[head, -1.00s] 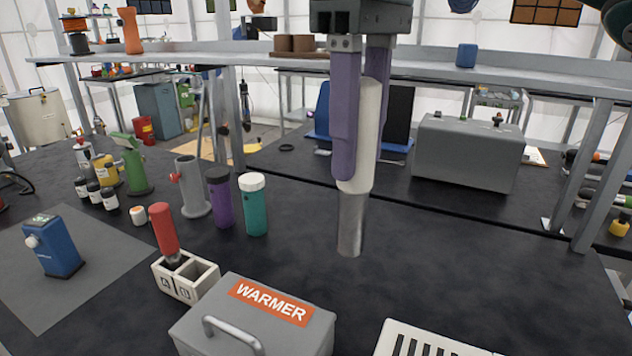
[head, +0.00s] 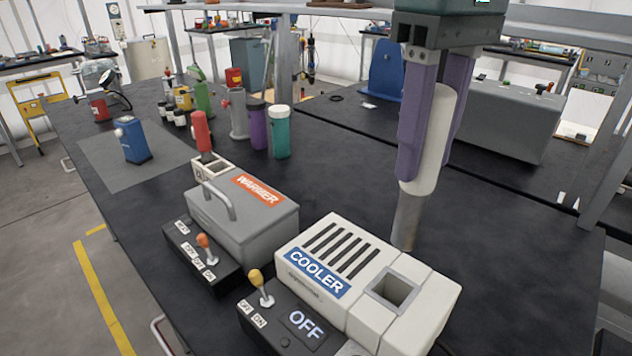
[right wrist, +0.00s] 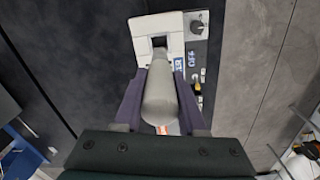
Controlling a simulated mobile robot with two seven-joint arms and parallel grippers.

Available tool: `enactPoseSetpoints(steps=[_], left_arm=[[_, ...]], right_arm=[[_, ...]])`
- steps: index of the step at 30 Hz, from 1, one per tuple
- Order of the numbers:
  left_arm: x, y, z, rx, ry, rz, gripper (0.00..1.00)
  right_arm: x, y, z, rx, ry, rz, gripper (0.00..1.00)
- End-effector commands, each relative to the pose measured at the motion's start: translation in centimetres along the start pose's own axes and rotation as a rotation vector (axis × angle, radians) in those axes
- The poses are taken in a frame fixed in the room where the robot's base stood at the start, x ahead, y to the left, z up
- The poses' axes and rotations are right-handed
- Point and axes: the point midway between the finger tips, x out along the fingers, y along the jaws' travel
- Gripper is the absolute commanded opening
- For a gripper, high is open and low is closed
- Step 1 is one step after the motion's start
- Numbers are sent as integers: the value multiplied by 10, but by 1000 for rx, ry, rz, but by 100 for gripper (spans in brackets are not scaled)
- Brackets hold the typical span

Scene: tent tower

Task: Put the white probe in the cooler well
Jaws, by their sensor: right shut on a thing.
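The white probe (head: 432,140) has a white handle and a grey metal tip. My right gripper (head: 425,130), with purple fingers, is shut on its handle and holds it upright, tip down, above the table behind the cooler. The white cooler (head: 438,310) stands at the front, with a square dark well (head: 395,288) in its top that is empty. The probe tip is behind the well and apart from it in the head view. In the right wrist view the probe (right wrist: 160,100) sits between the fingers, with the cooler (right wrist: 150,25) beyond its tip. My left gripper is not in view.
A grey warmer (head: 245,215) with a handle stands left of the cooler. A switch panel reading OFF (head: 305,325) is in front of the cooler. A red probe (head: 202,132) stands in a small white holder. Bottles and a blue device (head: 133,140) are farther left.

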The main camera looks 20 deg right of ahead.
Motion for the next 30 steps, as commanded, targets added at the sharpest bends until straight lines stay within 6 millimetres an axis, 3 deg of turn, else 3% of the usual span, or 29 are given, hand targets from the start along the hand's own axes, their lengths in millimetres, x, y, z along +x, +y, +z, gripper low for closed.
enactPoseSetpoints(steps=[3, 9, 14, 22, 30], left_arm=[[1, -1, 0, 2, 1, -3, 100], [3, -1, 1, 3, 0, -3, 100], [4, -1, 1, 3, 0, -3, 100], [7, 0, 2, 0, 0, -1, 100], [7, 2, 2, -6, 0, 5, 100]], right_arm=[[37, 1, 2, 1, -7, 1, 0], [81, 1, 1, 0, -3, 2, 0], [95, 0, 0, -1, 0, 1, 0], [133, 0, 0, -1, -1, 2, 0], [136, 0, 0, -2, 2, 2, 0]])
